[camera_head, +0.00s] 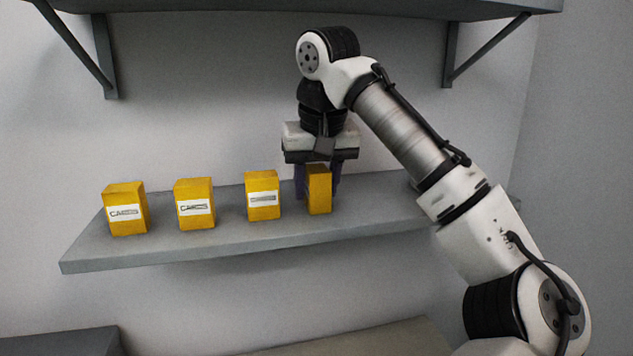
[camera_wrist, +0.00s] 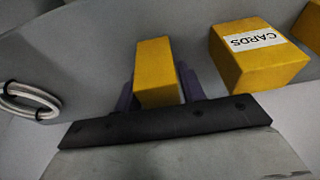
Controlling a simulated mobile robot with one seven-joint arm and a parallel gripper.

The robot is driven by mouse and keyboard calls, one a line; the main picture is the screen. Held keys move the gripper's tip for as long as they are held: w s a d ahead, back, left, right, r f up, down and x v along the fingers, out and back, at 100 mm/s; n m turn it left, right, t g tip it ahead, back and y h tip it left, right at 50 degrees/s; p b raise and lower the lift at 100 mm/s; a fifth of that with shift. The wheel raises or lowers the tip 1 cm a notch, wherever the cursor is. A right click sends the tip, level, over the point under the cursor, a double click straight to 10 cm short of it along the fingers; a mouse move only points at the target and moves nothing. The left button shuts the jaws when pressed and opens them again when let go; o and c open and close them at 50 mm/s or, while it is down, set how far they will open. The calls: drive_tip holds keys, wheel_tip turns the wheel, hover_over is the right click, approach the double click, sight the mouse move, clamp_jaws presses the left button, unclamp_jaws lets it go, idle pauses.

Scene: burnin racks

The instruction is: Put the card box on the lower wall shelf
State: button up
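My gripper (camera_head: 317,180) points down at the lower wall shelf (camera_head: 165,252). Its purple fingers stand on both sides of a yellow card box (camera_head: 319,192) and look close against it. In the wrist view the same box (camera_wrist: 156,75) shows between the fingers, with no clear gap at either side. The box is upright at the right end of a row, and its base appears to rest on the shelf. No label shows on its visible faces.
Three labelled yellow boxes stand left of it: a near one (camera_head: 263,197), a middle one (camera_head: 194,205) and a far-left one (camera_head: 125,210). An upper shelf (camera_head: 290,8) with brackets hangs above. A coiled white cable (camera_wrist: 30,102) lies at left in the wrist view.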

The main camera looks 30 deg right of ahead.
sight(318, 168)
drive_tip(key=shift+o, duration=1.2)
drive_tip(key=shift+r, duration=0.15)
drive_tip(key=shift+r+p, duration=0.4)
drive_tip(key=shift+p+v, duration=1.05)
drive_tip(key=shift+v, duration=0.1)
drive_tip(key=s+a, duration=0.3)
drive_tip(key=s, duration=0.9)
drive_tip(key=shift+f, duration=0.1)
